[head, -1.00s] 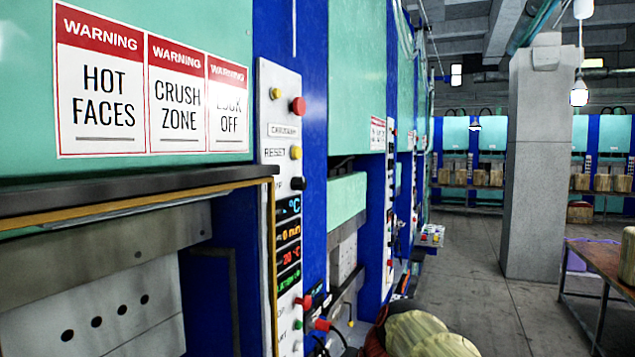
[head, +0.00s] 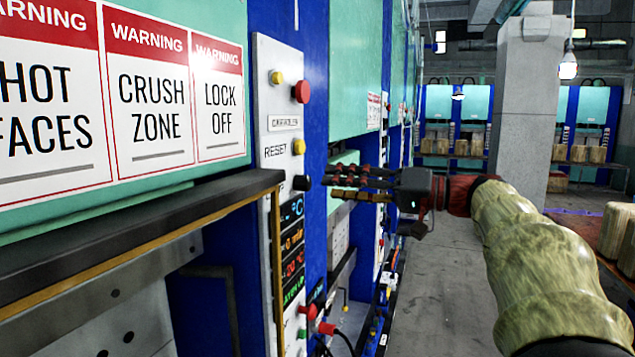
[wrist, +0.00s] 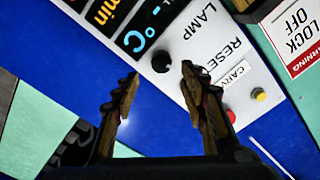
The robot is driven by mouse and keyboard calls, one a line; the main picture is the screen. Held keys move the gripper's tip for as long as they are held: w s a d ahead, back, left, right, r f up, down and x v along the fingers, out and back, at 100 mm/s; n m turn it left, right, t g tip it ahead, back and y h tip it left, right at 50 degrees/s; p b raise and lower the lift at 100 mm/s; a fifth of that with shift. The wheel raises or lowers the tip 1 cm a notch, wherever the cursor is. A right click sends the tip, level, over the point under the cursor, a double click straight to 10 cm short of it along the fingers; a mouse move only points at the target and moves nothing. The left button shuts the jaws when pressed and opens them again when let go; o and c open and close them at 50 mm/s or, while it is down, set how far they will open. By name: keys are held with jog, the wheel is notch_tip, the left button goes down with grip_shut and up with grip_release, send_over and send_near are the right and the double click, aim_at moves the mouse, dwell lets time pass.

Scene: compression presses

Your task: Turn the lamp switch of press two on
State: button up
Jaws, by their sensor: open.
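The lamp switch (head: 301,183) is a black knob on the white control panel (head: 280,120) of the near press. In the wrist view the black knob (wrist: 161,61) sits beside the word LAMP, just beyond and between my fingertips. My gripper (head: 328,182) is open and empty, reaching in from the right with its fingers pointing left at the knob. In the wrist view my gripper (wrist: 157,75) has its two fingers spread on either side of the knob, with no clear contact. No press number is readable.
A yellow RESET button (head: 298,147) is above the knob, and a red button (head: 301,92) is higher up. Lit displays (head: 291,235) are below it. A dark ledge (head: 150,205) juts out at left. The floor aisle (head: 440,270) beyond my arm looks clear.

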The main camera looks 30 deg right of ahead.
aim_at(310, 183)
jog(key=x, duration=0.4)
jog(key=shift+s+a+r+p, duration=0.15)
jog(key=shift+s+p, duration=0.05)
jog(key=shift+p, duration=0.2)
jog(key=shift+x, duration=0.75)
jog(key=c, duration=0.3)
jog(key=c, duration=0.8)
grip_shut()
